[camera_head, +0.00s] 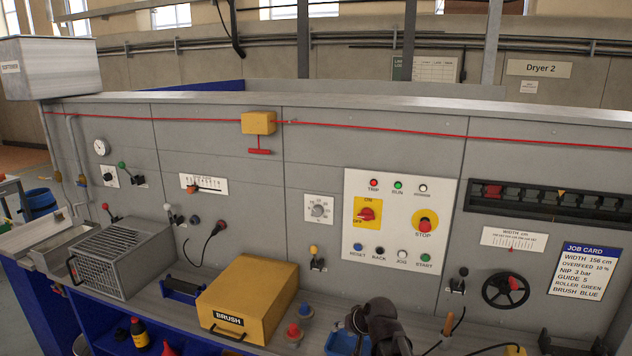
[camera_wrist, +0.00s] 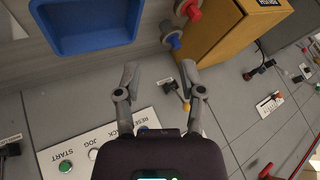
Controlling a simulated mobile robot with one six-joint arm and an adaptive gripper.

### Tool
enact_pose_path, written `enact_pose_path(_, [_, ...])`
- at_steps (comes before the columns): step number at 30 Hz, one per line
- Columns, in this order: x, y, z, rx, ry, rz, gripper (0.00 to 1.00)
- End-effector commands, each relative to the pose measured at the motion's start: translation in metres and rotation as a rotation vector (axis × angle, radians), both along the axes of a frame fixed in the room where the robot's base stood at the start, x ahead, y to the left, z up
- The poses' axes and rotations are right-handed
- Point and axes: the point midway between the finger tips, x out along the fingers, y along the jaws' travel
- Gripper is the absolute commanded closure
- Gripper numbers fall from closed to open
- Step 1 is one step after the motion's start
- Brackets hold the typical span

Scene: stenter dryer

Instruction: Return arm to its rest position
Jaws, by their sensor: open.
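My gripper (camera_wrist: 159,75) is open, its two grey fingers spread apart with nothing between them in the wrist view. In the head view, part of my dark arm (camera_head: 377,325) shows at the bottom centre, in front of the bench below the white control panel (camera_head: 390,235); the fingertips are not clear there. In the wrist view, which looks upside down, the fingers point toward the bench, with the control panel (camera_wrist: 85,150) partly hidden behind my wrist.
A blue tray (camera_wrist: 88,48) lies near my fingers. A yellow BRUSH box (camera_head: 246,298) and red and blue rollers (camera_head: 293,333) stand left of my arm. A black handwheel (camera_head: 505,290) and small levers stick out of the wall. Open space lies above the bench.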

Motion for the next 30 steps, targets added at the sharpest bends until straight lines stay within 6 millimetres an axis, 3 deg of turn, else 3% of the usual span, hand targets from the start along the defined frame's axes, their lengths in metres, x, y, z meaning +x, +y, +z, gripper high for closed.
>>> enact_pose_path(1, [-0.018,-0.01,-0.011,-0.048,0.055,0.016,0.49])
enact_pose_path(6, [-0.071,-0.044,-0.036,-0.212,0.251,0.054,0.49])
enact_pose_path(13, [-0.125,-0.081,-0.05,-0.364,0.456,0.063,0.49])
enact_pose_path(18, [-0.139,-0.093,-0.051,-0.406,0.517,0.06,0.49])
enact_pose_path(30, [-0.14,-0.093,-0.051,-0.409,0.521,0.06,0.49])
